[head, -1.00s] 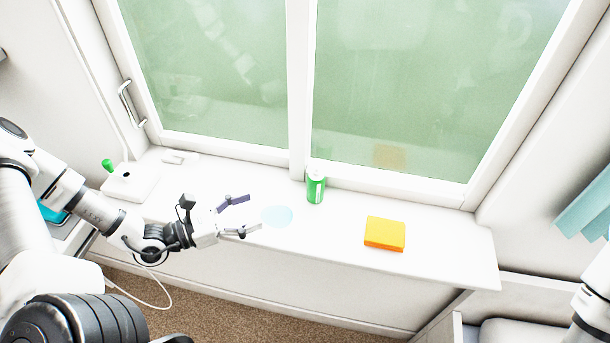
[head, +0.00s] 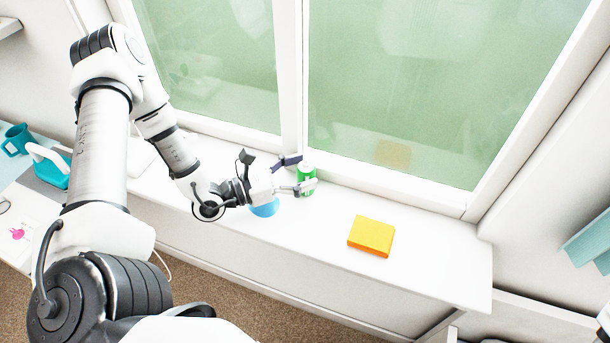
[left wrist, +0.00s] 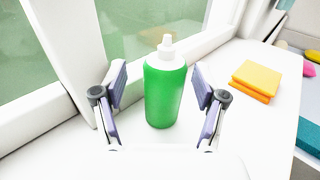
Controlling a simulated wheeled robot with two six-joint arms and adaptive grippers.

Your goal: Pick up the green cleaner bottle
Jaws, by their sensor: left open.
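The green cleaner bottle (head: 306,181) with a white cap stands upright on the white window sill, close to the window's middle post. In the left wrist view the bottle (left wrist: 164,88) stands between the two open fingers, with a visible gap on each side. My left gripper (head: 296,175) is open at the bottle, and its fingers partly cover it in the head view. In the left wrist view the left gripper (left wrist: 160,105) shows both purple-padded fingers apart.
A yellow-orange sponge-like block (head: 371,236) lies on the sill (head: 440,262) to the right of the bottle. A blue round patch (head: 264,208) shows below my left gripper. The window frame (head: 400,188) rises behind.

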